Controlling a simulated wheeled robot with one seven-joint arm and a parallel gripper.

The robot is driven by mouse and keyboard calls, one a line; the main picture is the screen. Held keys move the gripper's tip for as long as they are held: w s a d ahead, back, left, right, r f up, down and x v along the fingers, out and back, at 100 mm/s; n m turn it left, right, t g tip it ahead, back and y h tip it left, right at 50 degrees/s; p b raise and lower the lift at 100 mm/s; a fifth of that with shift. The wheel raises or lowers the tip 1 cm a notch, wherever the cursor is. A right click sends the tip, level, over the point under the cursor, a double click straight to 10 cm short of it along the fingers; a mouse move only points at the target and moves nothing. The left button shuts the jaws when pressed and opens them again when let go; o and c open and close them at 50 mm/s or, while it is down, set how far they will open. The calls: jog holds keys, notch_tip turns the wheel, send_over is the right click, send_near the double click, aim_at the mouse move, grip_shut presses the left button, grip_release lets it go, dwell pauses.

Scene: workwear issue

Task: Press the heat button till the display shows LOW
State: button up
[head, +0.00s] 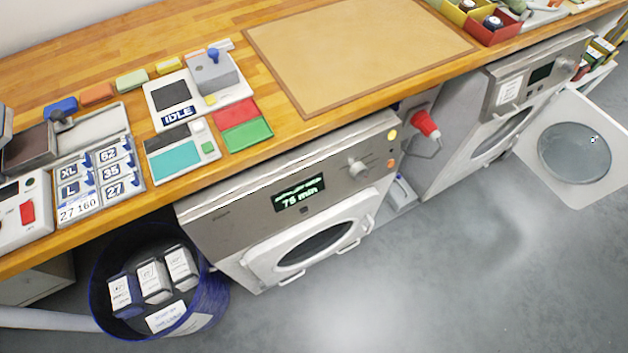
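The nearer machine under the counter has a grey front panel (235,215) with a lit display (298,194). Its large lower line reads "75 min"; the line above is too small to read surely. To the right of the display are a round knob (357,169), a yellow round button (392,134) and an orange round button (390,163). I cannot read a label that tells which is the heat button. The round door (315,245) of this machine looks shut. My gripper is not in view.
A second machine (497,93) on the right has its door (575,150) swung open over the floor. A blue bin (215,300) with several packs stands left of the nearer machine. The wooden counter (240,100) holds a device reading "IDLE" (178,113). Grey floor in front is clear.

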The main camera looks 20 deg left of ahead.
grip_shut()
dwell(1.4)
